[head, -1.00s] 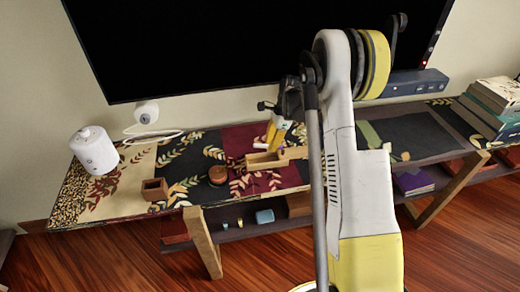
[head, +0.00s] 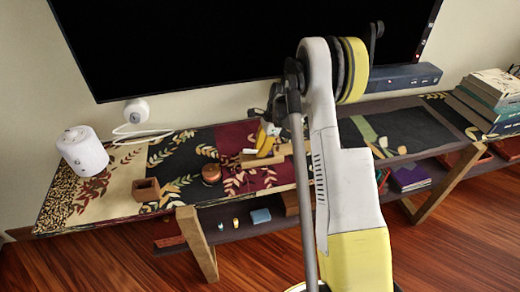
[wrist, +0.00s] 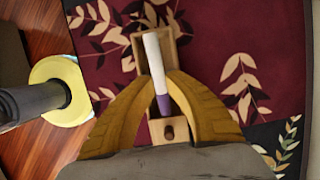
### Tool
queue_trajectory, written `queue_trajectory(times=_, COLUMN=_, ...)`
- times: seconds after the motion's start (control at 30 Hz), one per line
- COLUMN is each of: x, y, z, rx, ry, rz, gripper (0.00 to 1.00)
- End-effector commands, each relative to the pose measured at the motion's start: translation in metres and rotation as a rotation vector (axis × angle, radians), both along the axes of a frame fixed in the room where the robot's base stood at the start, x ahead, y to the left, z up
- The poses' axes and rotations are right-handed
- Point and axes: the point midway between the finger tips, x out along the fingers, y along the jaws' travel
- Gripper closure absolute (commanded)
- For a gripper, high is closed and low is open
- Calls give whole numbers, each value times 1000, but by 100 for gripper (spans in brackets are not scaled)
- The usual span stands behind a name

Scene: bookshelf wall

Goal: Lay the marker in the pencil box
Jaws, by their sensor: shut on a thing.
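The marker, a white stick with a purple end (wrist: 156,62), lies between the yellow fingers of my gripper (wrist: 159,84) in the wrist view. My gripper is shut on it. The pencil box, a long narrow wooden box (wrist: 178,46), is directly below and behind the marker. Its near part shows a dark round knob; the fingers and marker hide much of its middle. In the head view my gripper (head: 265,142) is low over the pencil box (head: 285,150). I cannot tell whether the marker touches the box.
The box stands on a patterned cloth on a long shelf bench. To its left are a round brown container (head: 211,174), a small open wooden cup (head: 146,189) and a white cylinder (head: 83,151). Books (head: 490,100) are stacked at the far right. A large screen hangs behind.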

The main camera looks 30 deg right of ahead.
Motion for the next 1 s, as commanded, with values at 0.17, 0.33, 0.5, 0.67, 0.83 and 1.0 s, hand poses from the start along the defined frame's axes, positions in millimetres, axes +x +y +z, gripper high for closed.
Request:
queue_trajectory(times=0.17, x=0, y=0, z=-7, rx=0, ry=1, rz=0, gripper=100)
queue_trajectory(times=0.33, x=0, y=0, z=-6, rx=0, ry=1, rz=0, gripper=100)
queue_trajectory(times=0.5, x=0, y=0, z=-6, rx=0, ry=1, rz=0, gripper=61)
queue_trajectory(times=0.67, x=0, y=0, z=-6, rx=0, ry=1, rz=0, gripper=61)
queue_trajectory(times=0.83, x=0, y=0, z=-6, rx=0, ry=1, rz=0, gripper=42)
queue_trajectory(times=1.0, x=0, y=0, z=-6, rx=0, ry=1, rz=0, gripper=42)
